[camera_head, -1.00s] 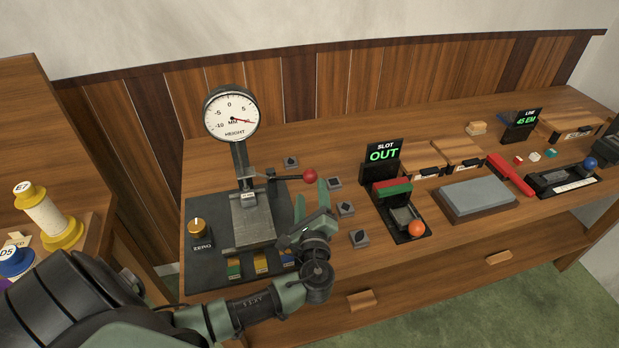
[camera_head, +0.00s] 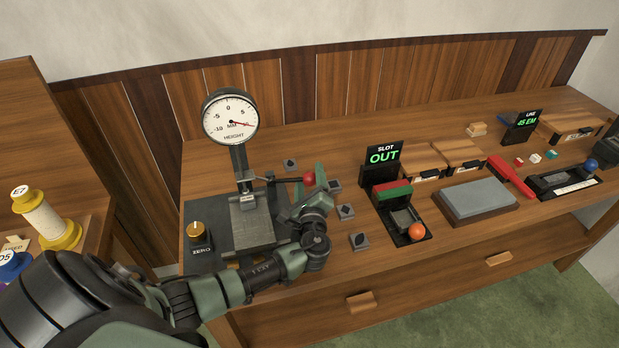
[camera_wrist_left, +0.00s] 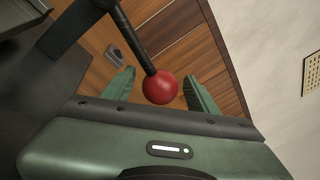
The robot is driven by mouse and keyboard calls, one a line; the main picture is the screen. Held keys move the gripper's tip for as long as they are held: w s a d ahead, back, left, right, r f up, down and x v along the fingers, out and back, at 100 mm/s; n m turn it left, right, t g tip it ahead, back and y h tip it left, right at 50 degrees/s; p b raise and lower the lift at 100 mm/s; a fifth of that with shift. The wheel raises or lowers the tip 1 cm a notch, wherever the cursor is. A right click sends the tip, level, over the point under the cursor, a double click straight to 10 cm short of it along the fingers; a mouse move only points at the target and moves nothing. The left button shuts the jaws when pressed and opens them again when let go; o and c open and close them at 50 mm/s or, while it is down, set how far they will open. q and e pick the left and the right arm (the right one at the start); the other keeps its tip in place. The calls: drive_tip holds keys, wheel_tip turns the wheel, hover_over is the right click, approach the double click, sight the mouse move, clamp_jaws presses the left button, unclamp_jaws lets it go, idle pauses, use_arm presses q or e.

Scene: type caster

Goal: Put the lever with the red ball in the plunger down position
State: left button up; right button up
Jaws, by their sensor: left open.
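The lever with the red ball (camera_head: 309,179) sticks out to the right from the post of the height gauge (camera_head: 232,117), and its black rod looks about level. My left gripper (camera_head: 312,186) is open at the ball, with one green finger visible just right of it. In the left wrist view the red ball (camera_wrist_left: 160,88) sits between the two spread green fingers (camera_wrist_left: 160,88), with the black rod running up and left from it. I cannot tell whether a finger touches the ball. My right gripper is not in view.
Several small dark blocks (camera_head: 359,241) lie right of my left gripper. A slot device (camera_head: 407,222) with an orange ball stands further right, beside a grey stone (camera_head: 476,202). A zero knob (camera_head: 197,231) is at the gauge's left. Spools (camera_head: 47,222) stand far left.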

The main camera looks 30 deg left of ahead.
use_arm(q)
clamp_jaws()
drive_tip(key=shift+r+n+b, duration=0.4)
drive_tip(key=shift+n+b, duration=0.4)
drive_tip(key=shift+b, duration=0.15)
drive_tip(key=shift+r+n+y+b, duration=0.4)
drive_tip(key=shift+r+n+b, duration=0.5)
drive_tip(key=shift+n+b, duration=0.25)
drive_tip(key=r+n+b, duration=0.2)
drive_tip(key=shift+s+a+r+n+t+y+b, duration=0.15)
drive_tip(key=shift+s+n+t+y+b, duration=0.1)
drive_tip(key=shift+t+y+b, duration=0.1)
drive_tip(key=shift+a+r+n+b, duration=0.15)
drive_tip(key=shift+r+n+b, duration=0.4)
drive_tip(key=shift+r+n, duration=0.1)
unclamp_jaws()
drive_tip(key=shift+s+r, duration=0.1)
